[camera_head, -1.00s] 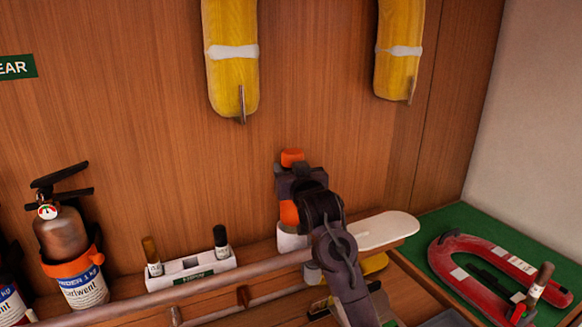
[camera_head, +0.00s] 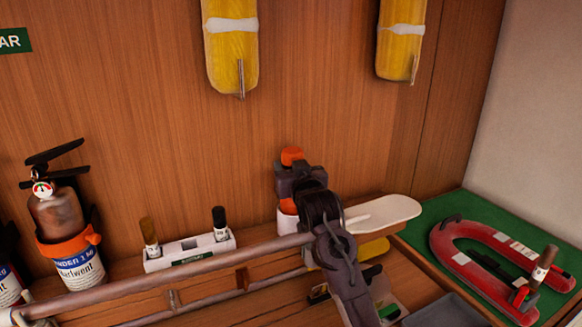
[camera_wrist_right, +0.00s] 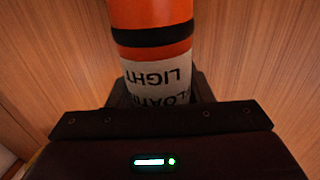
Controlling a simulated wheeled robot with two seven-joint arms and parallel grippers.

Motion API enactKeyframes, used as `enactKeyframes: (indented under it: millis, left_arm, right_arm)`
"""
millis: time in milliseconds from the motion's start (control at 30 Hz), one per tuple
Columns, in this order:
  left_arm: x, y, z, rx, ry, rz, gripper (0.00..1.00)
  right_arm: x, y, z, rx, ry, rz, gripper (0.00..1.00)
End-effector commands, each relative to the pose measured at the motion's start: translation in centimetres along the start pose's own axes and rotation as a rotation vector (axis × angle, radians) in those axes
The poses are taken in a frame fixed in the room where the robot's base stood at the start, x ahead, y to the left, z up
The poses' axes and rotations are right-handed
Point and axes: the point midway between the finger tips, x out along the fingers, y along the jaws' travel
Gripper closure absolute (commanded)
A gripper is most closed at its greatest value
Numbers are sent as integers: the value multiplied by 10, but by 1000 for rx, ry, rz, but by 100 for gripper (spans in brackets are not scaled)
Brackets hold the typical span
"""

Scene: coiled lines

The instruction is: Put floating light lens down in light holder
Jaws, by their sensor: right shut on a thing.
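The floating light lens (camera_head: 291,155) is an upright orange cylinder against the wooden wall. My right gripper (camera_head: 299,180) is shut on its middle, with orange showing above and below the jaws. In the right wrist view the lens (camera_wrist_right: 152,15) shows orange with a black band and a white band lettered "FLOATING LIGHT", upside down in the picture. A white cup, seemingly the light holder (camera_head: 287,222), is directly below the gripper. The lens's lower end meets or enters it; how deep is hidden. My left gripper is not in view.
Left of the holder, a white rack (camera_head: 190,250) holds two small dark-capped tubes, and a fire extinguisher (camera_head: 65,235) stands further left. A rail (camera_head: 200,258) runs in front. A white paddle-shaped piece (camera_head: 385,212) and a red U-shaped float (camera_head: 490,262) lie to the right.

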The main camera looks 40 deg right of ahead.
Motion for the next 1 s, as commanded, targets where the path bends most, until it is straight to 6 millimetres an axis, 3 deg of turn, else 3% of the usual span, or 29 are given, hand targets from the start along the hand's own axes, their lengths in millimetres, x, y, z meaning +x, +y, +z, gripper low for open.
enactKeyframes:
  millis: [33, 67, 233, 567, 1000]
  left_arm:
    - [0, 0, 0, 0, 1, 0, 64]
    - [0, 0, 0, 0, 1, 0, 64]
    - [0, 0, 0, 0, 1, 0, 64]
    - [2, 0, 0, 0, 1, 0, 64]
    - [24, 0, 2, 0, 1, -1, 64]
  right_arm:
    - [0, 0, -2, 1, 5, 0, 95]
    - [0, 0, -2, 1, 5, 0, 51]
    - [0, 0, -2, 0, 3, 0, 29]
    - [-3, 0, 2, 0, -3, 0, 28]
    - [-69, 0, 2, 1, 2, 1, 28]
